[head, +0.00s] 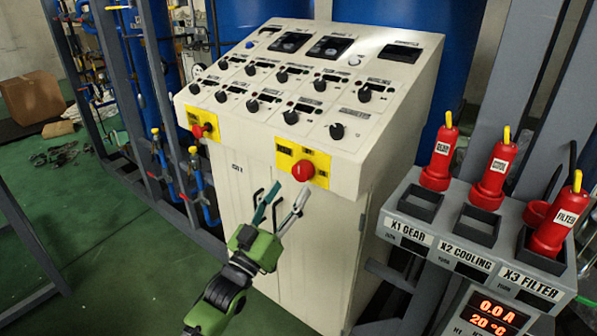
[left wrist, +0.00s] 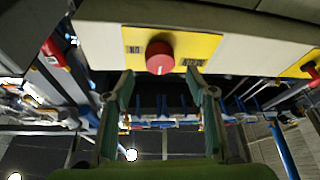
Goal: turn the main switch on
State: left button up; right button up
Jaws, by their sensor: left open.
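A red rotary knob (head: 302,170) sits on a yellow plate (head: 286,149) at the right of the cream cabinet's front edge. It fits the main switch, though I cannot read its labels surely. My left gripper (head: 287,196) is open and empty, just in front of and below this knob. In the left wrist view the red knob (left wrist: 160,57) lies centred between and beyond the fingertips (left wrist: 160,82), apart from them. A white mark shows on its lower edge. My right gripper is in neither view.
The cream control cabinet (head: 230,160) has a sloped panel with several black knobs. A second red knob (head: 198,131) is on its left. At right, a grey rack (head: 420,213) carries several red plugs. Green floor lies open at left.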

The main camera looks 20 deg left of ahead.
aim_at(299, 174)
pick_arm(q)
jog(key=p+x, duration=0.1)
jog(key=x, duration=0.5)
jog(key=shift+s, duration=0.1)
jog(key=c, duration=1.1)
